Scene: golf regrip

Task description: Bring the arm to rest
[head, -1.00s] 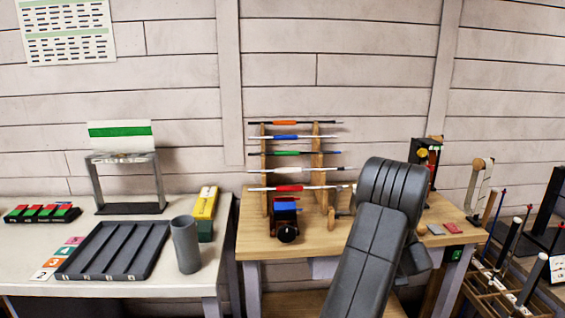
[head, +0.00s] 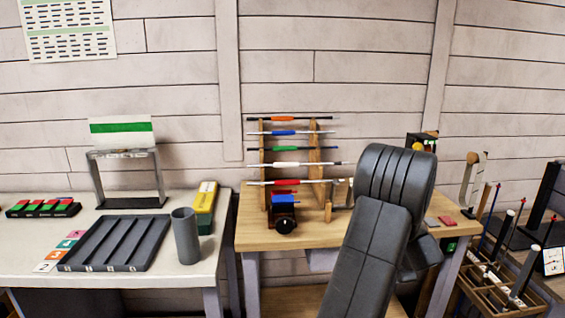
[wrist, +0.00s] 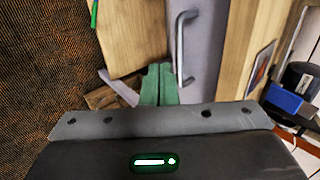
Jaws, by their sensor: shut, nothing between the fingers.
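My arm (head: 375,235) shows in the head view as a thick dark grey link rising in front of the wooden bench, with a rounded joint at its top. My gripper is not visible in the head view. In the wrist view my gripper (wrist: 158,84) shows as two green fingers side by side, shut with nothing between them, beyond a grey plate and dark housing with a lit green light. A grey panel with a metal handle and wooden surfaces lie beyond it.
The wooden bench (head: 256,236) holds a rack (head: 316,170) of several shafts with coloured grips and a small vise (head: 284,213). On the left, a white table (head: 185,272) carries a grey tray (head: 118,243) and a grey cylinder (head: 186,236). A wooden club crate (head: 496,285) stands at right.

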